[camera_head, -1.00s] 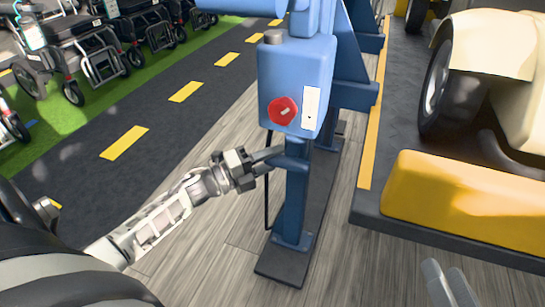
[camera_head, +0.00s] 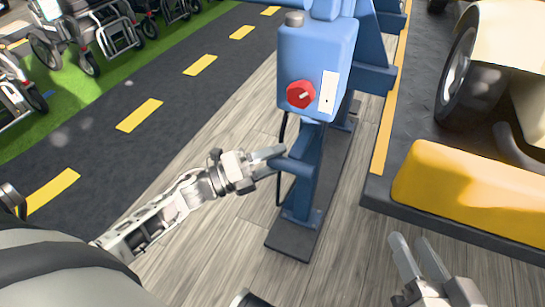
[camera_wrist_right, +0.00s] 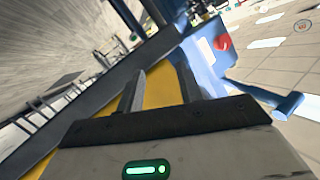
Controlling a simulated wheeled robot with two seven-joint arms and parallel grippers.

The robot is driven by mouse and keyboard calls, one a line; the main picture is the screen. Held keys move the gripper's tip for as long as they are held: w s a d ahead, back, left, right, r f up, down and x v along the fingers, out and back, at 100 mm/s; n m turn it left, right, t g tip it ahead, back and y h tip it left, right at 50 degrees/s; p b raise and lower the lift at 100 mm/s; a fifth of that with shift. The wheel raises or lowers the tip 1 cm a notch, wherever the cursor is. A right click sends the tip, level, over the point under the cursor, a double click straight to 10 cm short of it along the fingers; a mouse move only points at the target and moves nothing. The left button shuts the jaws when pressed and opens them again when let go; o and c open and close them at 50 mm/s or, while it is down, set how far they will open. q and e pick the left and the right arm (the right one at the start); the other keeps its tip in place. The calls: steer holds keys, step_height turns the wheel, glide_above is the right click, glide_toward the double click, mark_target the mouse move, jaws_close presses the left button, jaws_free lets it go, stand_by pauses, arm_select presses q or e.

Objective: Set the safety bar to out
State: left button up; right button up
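A blue post (camera_head: 307,190) carries a blue box with a red knob (camera_head: 300,94) and a white label panel. My right gripper (camera_head: 418,256) is open and empty, low at the right. Its spread fingers (camera_wrist_right: 160,88) show in the right wrist view.
A yellow block (camera_head: 470,185) on a dark platform with a wheeled vehicle stands right of the post. Wheelchair-like scooters (camera_head: 95,30) line the green strip at upper left. The wooden floor (camera_head: 225,245) left of the post is clear.

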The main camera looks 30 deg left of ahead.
arm_select(q)
steer(key=shift+a+f, duration=0.1)
steer(key=shift+f, duration=0.05)
arm_select(e)
steer(key=shift+w+r, duration=0.1)
steer(key=shift+r, duration=0.15)
arm_select(q)
steer(key=p+v, duration=0.1)
steer(key=v, duration=1.4)
steer(key=shift+s+a+p, duration=0.3)
steer(key=shift+p, duration=0.1)
arm_select(e)
steer(key=shift+d+f+n+h, duration=0.3)
steer(key=shift+f+h, duration=0.1)
steer(key=shift+r, duration=0.1)
